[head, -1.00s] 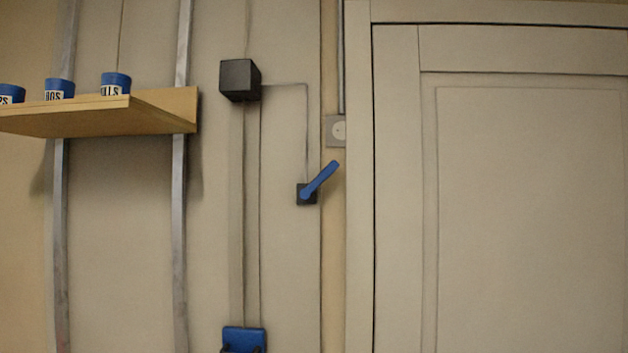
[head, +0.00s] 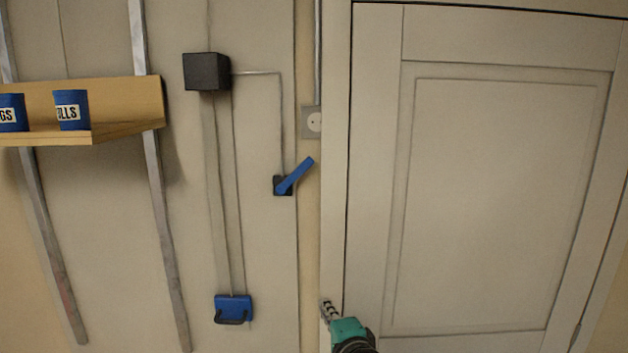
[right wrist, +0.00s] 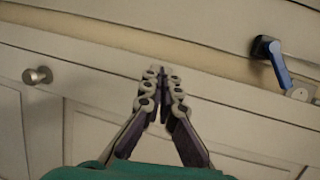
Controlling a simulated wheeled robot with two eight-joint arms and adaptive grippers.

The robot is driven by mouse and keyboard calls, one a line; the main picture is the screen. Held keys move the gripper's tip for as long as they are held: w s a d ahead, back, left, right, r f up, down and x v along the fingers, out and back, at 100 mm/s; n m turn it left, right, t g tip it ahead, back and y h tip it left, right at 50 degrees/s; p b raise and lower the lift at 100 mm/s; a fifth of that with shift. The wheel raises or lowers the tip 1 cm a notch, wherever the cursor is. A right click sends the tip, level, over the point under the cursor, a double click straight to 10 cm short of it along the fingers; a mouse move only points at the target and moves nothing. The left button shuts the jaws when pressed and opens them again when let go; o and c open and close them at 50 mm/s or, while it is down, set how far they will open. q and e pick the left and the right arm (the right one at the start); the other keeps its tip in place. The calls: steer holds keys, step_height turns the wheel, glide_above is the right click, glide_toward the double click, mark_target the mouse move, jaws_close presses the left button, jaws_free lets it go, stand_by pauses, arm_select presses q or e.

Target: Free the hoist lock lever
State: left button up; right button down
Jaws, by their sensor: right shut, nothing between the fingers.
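The hoist lock lever (head: 296,175) is a blue handle on a small dark square base on the wall, tilted up to the right. It also shows in the right wrist view (right wrist: 278,62) at the upper right. A thin line runs from its base up to a black box (head: 206,71). A blue block with a dark handle (head: 233,309) sits low at the bottom of the hoist's vertical rails. My right gripper (head: 326,305) is below and right of the lever, apart from it. Its fingers (right wrist: 161,72) are shut together and empty. My left gripper is out of view.
A wooden shelf (head: 120,128) with blue labelled cups (head: 71,110) is at the left. A wall socket (head: 313,122) is just above right of the lever. A large panelled door (head: 500,190) fills the right. A round knob (right wrist: 37,75) shows in the right wrist view.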

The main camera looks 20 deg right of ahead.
mark_target(296, 175)
arm_select(q)
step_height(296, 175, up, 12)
steer(key=p, duration=0.9)
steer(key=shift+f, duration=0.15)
arm_select(e)
steer(key=w+d+r+m+t+h, duration=0.1)
steer(key=r+m, duration=0.4)
steer(key=r, duration=0.5)
steer(key=w+d+r+m+t+h, duration=0.1)
steer(key=w+d+r+m+t, duration=0.1)
steer(key=r, duration=0.8)
steer(key=w+m+t, duration=0.1)
steer(key=w+m, duration=0.1)
steer(key=m, duration=0.1)
steer(key=shift+w+d, duration=0.15)
steer(key=shift+w, duration=0.1)
steer(key=shift+w+r, duration=0.1)
steer(key=shift+r, duration=0.05)
arm_select(q)
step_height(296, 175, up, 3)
steer(key=p, duration=0.2)
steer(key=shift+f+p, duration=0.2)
steer(key=shift+p, duration=0.15)
arm_select(e)
steer(key=w+a+r, duration=0.1)
steer(key=w+r, duration=0.3)
steer(key=w, duration=0.6)
steer(key=shift+w+a+r, duration=0.2)
steer(key=shift+a+r, duration=0.05)
steer(key=shift+a, duration=0.1)
